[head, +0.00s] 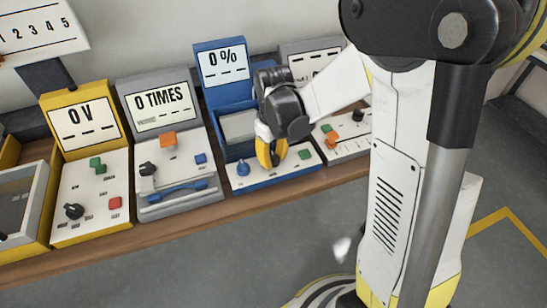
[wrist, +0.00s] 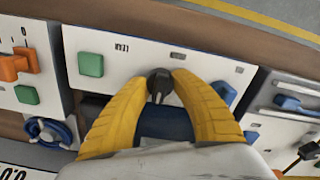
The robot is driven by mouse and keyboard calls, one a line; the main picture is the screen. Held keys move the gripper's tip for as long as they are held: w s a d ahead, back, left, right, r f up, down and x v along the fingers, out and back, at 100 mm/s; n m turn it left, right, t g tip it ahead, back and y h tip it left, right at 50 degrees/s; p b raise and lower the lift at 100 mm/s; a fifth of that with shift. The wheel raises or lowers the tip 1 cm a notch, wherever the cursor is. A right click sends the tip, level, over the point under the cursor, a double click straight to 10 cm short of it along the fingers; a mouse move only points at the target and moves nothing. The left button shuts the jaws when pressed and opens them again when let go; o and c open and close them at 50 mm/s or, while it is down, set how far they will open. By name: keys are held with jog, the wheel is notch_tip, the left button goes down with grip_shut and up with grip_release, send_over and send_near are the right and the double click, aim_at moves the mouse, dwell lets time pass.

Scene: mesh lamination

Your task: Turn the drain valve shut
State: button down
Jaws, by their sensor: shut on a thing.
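My gripper (head: 268,158) is over the white front panel (head: 280,176) of the blue station with the "0 %" display (head: 222,63). In the wrist view its two yellow fingers (wrist: 161,84) are shut on a small black knob (wrist: 158,76), one finger on each side. The fingers hide the knob in the head view. Small print on the panel beside the knob is too blurred to read surely, so I cannot tell whether it names a drain valve.
A green button (wrist: 90,64) and a blue control (wrist: 223,93) flank the knob on the same panel. Left in the head view stand the "0 TIMES" station (head: 165,100) and the yellow "0 V" station (head: 83,118). The grey floor (head: 250,240) before the bench is clear.

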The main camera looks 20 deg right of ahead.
aim_at(274, 155)
dwell(0.4)
jog(key=c, duration=1.3)
grip_release()
notch_tip(274, 155, up, 12)
jog(key=s+r+m+t, duration=0.1)
jog(key=s+t, duration=0.1)
jog(key=s, duration=0.2)
jog(key=s+r+m+t, duration=0.1)
jog(key=s+m+t, duration=0.1)
jog(key=s, duration=0.2)
jog(key=s+r+m+t, duration=0.1)
jog(key=s+r+t, duration=0.1)
jog(key=s, duration=0.3)
jog(key=shift+m+t, duration=0.3)
jog(key=shift+t, duration=0.3)
